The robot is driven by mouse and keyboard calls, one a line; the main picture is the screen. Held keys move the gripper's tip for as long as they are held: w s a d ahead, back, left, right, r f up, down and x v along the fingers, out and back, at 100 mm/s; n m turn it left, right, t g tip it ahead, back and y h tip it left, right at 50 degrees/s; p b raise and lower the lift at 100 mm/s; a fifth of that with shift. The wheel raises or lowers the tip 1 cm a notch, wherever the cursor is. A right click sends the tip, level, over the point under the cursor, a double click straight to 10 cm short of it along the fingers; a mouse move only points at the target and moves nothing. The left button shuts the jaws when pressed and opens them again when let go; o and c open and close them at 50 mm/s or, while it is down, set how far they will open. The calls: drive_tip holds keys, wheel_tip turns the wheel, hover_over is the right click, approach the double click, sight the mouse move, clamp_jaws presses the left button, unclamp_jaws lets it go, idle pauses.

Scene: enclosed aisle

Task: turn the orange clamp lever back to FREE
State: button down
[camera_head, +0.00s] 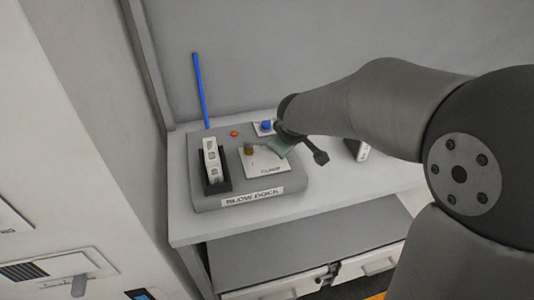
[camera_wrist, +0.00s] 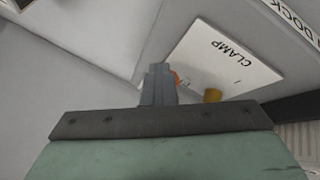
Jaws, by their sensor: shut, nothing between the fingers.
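The grey dock (camera_head: 205,196), labelled BLOW DOCK, stands on the bench. Its white CLAMP plate (camera_head: 262,168) also shows in the wrist view (camera_wrist: 225,60). A brown-gold post (camera_head: 249,149) stands on the plate; it also shows in the wrist view (camera_wrist: 213,95). A small orange part (camera_wrist: 176,77), perhaps the clamp lever, peeks out beside my fingers; the rest is hidden. My gripper (camera_wrist: 158,70) is shut and empty, its fingers over the plate's edge. I cannot tell whether they touch the orange part. The FREE marking is not readable.
A white block (camera_head: 211,160) stands in a black holder on the dock's left. An orange button (camera_head: 234,133) and a blue knob (camera_head: 266,125) are at the back. A blue rod (camera_head: 201,90) rises behind. The bench front (camera_head: 200,228) is clear.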

drive_tip(key=shift+a+r+b, duration=0.1)
drive_tip(key=shift+a+b, duration=0.35)
drive_tip(key=shift+a, duration=0.3)
drive_tip(key=shift+s+d+r, duration=0.1)
drive_tip(key=shift+s+r, duration=0.05)
drive_tip(key=shift+s, duration=0.4)
drive_tip(key=shift+s+d+r+p, duration=0.15)
drive_tip(key=shift+s+d+p, duration=0.1)
drive_tip(key=shift+s+d, duration=0.35)
drive_tip(key=shift+s+d+r+p, duration=0.15)
drive_tip(key=shift+s+d+p, duration=0.1)
drive_tip(key=shift+s+d, duration=0.35)
drive_tip(key=s+d+r+p, duration=0.1)
drive_tip(key=s+d+r, duration=0.1)
drive_tip(key=d+r, duration=0.3)
wheel_tip(320, 180, up, 3)
drive_tip(key=shift+s+d+f, duration=0.1)
drive_tip(key=shift+s+d, duration=0.05)
drive_tip(key=shift+s, duration=0.15)
